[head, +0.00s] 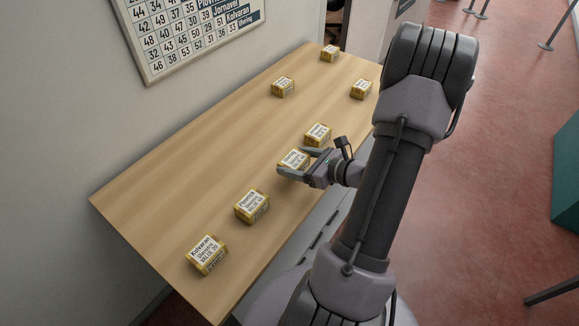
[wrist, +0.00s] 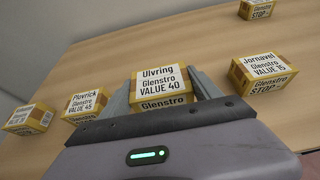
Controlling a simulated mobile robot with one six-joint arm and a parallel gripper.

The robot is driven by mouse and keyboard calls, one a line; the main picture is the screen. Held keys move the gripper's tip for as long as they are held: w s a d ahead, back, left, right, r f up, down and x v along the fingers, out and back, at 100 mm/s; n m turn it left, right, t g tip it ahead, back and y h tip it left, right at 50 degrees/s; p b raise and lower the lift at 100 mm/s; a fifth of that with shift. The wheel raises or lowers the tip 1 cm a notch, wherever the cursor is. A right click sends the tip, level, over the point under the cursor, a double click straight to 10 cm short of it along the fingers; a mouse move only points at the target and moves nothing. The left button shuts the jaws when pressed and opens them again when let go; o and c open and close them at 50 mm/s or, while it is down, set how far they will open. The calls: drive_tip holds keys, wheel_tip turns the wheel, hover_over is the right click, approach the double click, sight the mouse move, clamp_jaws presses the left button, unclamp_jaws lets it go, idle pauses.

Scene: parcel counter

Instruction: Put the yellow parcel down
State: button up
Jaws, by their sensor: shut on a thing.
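My gripper (head: 303,168) is shut on a yellow parcel (head: 294,158) near the middle of the counter's front side. In the wrist view the held yellow parcel (wrist: 162,84) sits between the two grey fingers, and its label reads Ulvring, Glenstro, VALUE 40. It looks upright and level. It is at or just above the wooden counter (head: 170,190); I cannot tell whether it touches. Its lower part is hidden by my gripper in the wrist view.
A Jornavel parcel (wrist: 263,72) stands close to the right, and a Plavrick parcel (wrist: 86,105) to the left. A Kolvaran parcel (head: 207,255) is at the near end. Several more stand toward the far end. The wall side of the counter is mostly clear. A number board (head: 190,30) hangs on the wall.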

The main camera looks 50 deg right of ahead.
sight(289, 164)
drive_tip(key=w, duration=0.2)
drive_tip(key=shift+w+d+f, duration=0.15)
drive_tip(key=shift+w+d, duration=0.05)
drive_tip(key=shift+w, duration=0.1)
drive_tip(key=shift+f+b, duration=0.95)
drive_tip(key=shift+f, duration=0.75)
drive_tip(key=shift+f, duration=0.25)
drive_tip(key=o, duration=1.5)
drive_tip(key=shift+r, duration=0.1)
